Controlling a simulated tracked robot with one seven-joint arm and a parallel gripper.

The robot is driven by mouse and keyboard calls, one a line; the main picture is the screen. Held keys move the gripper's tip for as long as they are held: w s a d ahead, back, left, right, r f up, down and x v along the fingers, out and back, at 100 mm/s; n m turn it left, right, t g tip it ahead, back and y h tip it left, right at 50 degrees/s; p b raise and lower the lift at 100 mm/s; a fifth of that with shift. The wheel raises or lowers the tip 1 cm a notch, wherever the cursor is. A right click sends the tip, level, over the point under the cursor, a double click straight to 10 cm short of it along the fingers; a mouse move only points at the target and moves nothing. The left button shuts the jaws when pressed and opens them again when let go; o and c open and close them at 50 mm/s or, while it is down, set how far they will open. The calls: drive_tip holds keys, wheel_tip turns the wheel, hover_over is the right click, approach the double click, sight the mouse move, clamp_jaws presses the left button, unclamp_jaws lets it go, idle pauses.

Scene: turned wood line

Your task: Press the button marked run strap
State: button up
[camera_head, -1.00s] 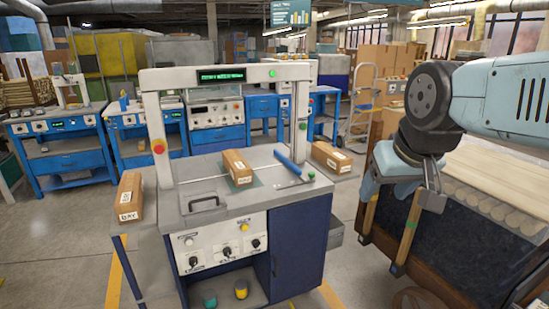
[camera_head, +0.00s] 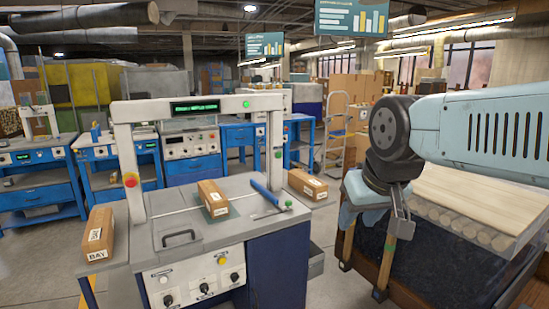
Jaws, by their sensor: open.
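A strapping machine (camera_head: 185,262) with an arch over its top stands left of centre. Its sloped front panel (camera_head: 240,262) bears a white button (camera_head: 163,279), a yellow button (camera_head: 222,260) and black knobs; their labels are too small to read. A red button (camera_head: 130,180) is on the left post and a green one (camera_head: 278,153) on the right post. A box (camera_head: 213,197) lies on the machine top under the arch. My gripper (camera_head: 400,224) is open and empty, pointing down at the right, well apart from the panel.
A box marked BAY (camera_head: 98,236) lies at the machine's left and another box (camera_head: 307,184) at its right. A blue bar (camera_head: 265,192) lies on the top. A dark cart with wood (camera_head: 480,190) stands below my arm. Blue workbenches (camera_head: 45,170) line the back.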

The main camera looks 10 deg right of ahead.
clamp_jaws()
idle(1.4)
